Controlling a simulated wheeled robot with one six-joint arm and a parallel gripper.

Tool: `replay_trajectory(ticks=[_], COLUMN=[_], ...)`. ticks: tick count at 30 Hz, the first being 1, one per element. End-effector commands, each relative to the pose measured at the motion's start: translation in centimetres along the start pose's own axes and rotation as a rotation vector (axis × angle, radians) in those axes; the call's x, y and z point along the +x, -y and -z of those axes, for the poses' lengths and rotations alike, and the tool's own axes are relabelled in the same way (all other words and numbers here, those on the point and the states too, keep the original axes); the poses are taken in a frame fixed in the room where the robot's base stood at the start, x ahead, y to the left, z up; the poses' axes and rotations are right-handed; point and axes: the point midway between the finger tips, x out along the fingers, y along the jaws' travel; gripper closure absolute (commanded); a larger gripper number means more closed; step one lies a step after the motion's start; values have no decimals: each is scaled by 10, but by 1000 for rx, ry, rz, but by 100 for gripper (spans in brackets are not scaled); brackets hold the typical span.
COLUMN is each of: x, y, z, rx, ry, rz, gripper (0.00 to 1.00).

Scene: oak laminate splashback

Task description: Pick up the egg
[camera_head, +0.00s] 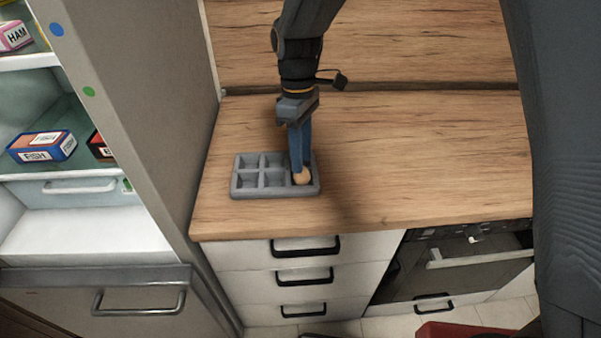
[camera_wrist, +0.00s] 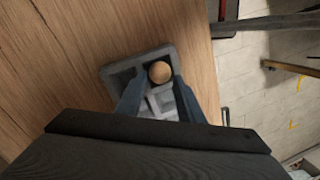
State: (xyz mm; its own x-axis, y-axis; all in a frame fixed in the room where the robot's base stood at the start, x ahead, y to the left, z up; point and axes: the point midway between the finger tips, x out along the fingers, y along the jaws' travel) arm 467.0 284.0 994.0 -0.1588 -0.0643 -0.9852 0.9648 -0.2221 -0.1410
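The light brown egg (camera_head: 302,177) sits in the front right compartment of a grey tray (camera_head: 247,193) on the wooden counter. It also shows in the wrist view (camera_wrist: 160,71), in a compartment at one corner of the tray (camera_wrist: 112,72). My gripper (camera_head: 300,166) points down over that compartment, with its blue fingers just above and beside the egg. In the wrist view my gripper (camera_wrist: 158,83) has its fingers apart, one on each side of the egg. Contact with the egg cannot be made out. The fingers hide part of the tray.
The wooden counter (camera_head: 420,160) is clear to the right of the tray. An open fridge (camera_head: 75,150) with food boxes stands at the left, its side wall beside the counter. Drawers (camera_head: 305,275) and an oven (camera_head: 455,265) are below the counter's front edge.

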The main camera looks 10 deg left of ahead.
Motion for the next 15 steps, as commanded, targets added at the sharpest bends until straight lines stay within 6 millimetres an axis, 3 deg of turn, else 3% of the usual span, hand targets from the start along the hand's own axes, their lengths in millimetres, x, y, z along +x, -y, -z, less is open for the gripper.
replay_trajectory(ticks=[6,15], x=[24,28], y=[1,0], z=[-1,0], rx=[1,2], ry=[1,-1], rz=[1,-1], gripper=[66,69])
